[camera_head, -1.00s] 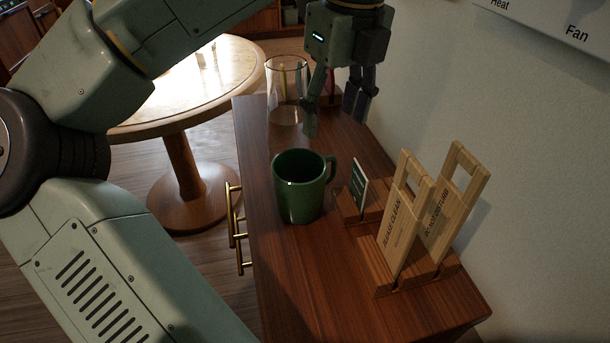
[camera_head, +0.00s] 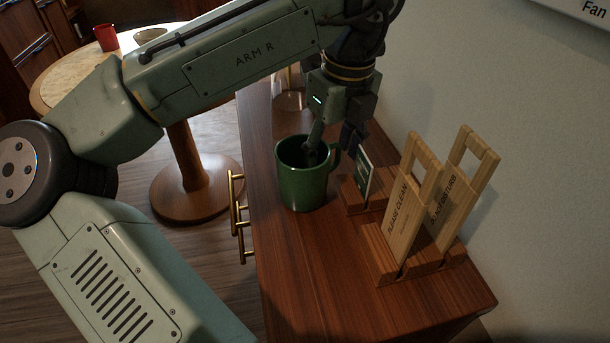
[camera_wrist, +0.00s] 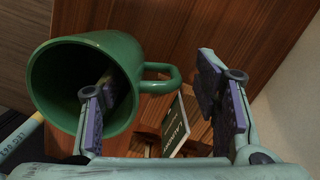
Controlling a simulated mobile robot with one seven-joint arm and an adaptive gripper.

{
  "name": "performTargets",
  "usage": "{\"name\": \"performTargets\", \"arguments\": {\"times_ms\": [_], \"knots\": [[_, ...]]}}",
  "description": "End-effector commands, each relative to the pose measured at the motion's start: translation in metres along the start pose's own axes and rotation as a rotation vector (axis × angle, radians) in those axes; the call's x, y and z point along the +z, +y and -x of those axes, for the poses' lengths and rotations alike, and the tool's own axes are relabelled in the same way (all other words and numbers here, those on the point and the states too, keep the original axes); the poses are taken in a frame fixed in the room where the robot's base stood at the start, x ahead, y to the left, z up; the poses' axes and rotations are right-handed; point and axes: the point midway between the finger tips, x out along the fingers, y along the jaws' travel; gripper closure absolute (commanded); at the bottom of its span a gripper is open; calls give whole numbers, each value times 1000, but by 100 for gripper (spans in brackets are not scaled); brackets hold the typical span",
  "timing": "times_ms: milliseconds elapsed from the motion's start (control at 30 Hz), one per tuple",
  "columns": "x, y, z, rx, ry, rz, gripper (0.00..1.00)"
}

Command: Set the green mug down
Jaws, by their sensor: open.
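The green mug (camera_head: 302,188) stands upright on the wooden cabinet top (camera_head: 300,255), its handle towards the right. In the wrist view the mug (camera_wrist: 135,55) shows its open mouth, with the handle (camera_wrist: 165,80) between my fingers. My gripper (camera_head: 332,148) is open at the mug's rim. One finger reaches into the mug's mouth and the other is outside, beyond the handle. The wrist view shows my gripper (camera_wrist: 160,105) with its pads apart on either side of the handle. I cannot tell whether a pad touches the mug.
A small dark sign (camera_head: 365,178) in a wooden holder stands close right of the mug. Wooden door hangers (camera_head: 405,215) stand in a rack nearer the front right. A glass (camera_head: 289,95) is behind. The cabinet's front area is clear. A round table (camera_head: 60,85) holds a red mug (camera_head: 106,38).

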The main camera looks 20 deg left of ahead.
Motion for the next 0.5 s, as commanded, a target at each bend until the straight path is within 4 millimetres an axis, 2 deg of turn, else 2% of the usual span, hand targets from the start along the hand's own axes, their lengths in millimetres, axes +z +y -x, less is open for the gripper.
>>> {"name": "performTargets", "arguments": {"times_ms": [67, 500], "knots": [[0, 0, 0, 0, 0, 0, 43], [0, 0, 0, 0, 0, 0, 72]]}}
